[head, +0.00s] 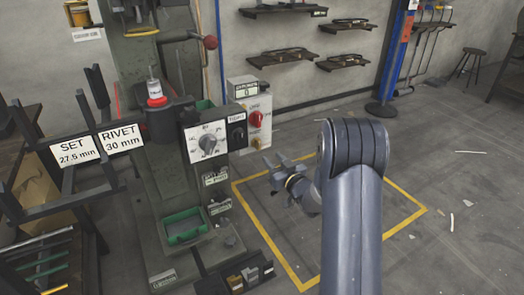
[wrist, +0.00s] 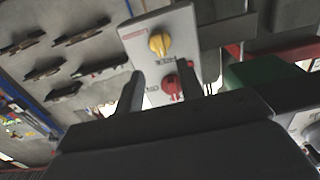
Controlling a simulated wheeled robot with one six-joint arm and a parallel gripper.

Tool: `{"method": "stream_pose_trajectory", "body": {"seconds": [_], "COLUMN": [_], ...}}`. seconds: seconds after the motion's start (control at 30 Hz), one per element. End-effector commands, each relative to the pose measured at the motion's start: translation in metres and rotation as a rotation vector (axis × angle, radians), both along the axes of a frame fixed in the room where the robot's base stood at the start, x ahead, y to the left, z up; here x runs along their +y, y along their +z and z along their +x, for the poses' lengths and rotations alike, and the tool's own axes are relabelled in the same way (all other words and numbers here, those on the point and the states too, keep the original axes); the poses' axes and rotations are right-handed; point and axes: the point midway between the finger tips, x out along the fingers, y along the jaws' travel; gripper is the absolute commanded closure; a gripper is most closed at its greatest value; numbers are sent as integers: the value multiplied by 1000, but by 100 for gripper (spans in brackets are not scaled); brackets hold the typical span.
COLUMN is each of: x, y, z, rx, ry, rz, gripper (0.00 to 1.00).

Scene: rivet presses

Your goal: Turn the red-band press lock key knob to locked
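The press (head: 138,70) has a red band (head: 156,101) around its ram area. On its right side is a pale control box (head: 266,104) with a red knob (head: 257,119) above a yellow knob (head: 256,142). In the wrist view the box appears inverted, with the yellow knob (wrist: 159,44) above the red knob (wrist: 171,85). A black knob (head: 238,134) sits beside the dial panel (head: 190,130). I cannot read which knob is the lock key. My gripper (head: 276,164) is open and empty, below and right of the box. In the wrist view its fingers (wrist: 160,92) appear either side of the red knob, apart from it.
A dark rack with SET and RIVET signs (head: 121,141) stands at left. A green tray (head: 185,226) sits low on the press. Wall shelves (head: 283,57) and a blue post (head: 396,50) are behind. The yellow-outlined floor (head: 408,208) is clear.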

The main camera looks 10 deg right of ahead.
Motion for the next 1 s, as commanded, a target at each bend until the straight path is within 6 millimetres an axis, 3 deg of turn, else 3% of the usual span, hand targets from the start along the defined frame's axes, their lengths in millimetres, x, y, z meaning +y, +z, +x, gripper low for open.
{"method": "stream_pose_trajectory", "body": {"seconds": [0.2, 0.43, 0.9, 1.0], "x": [14, 23, 27, 27], "y": [-2, -2, -1, -1], "z": [39, 69, 81, 81], "rx": [-1, 1, 3, 2], "ry": [2, 1, -1, -1], "rz": [-1, -1, 0, 0], "gripper": [64, 64, 64, 71]}}
